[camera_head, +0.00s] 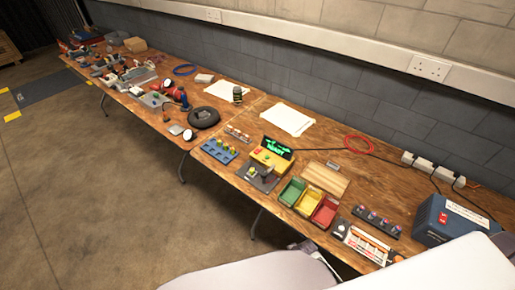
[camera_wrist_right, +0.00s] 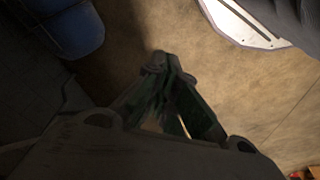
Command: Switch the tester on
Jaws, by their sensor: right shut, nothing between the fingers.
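On the long wooden bench in the head view, a yellow device (camera_head: 270,160) stands with a dark raised panel (camera_head: 277,147) showing bright green marks; it looks like the tester. A small red spot shows on its left part, too small to read as a switch position. A blue box (camera_head: 446,222) with a red switch and a white label stands at the right end; I cannot read the label. My right gripper (camera_wrist_right: 160,58) is shut and empty in the right wrist view, its fingertips together above the bare floor. My left gripper is in neither view.
Green, yellow and red bins (camera_head: 324,212) stand near the bench's front edge, right of the yellow device. A wooden block (camera_head: 325,179) lies behind them. A blue tray (camera_head: 219,150) lies to the left. Sockets and cables run along the back. Pale parts of mine cover the lower right.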

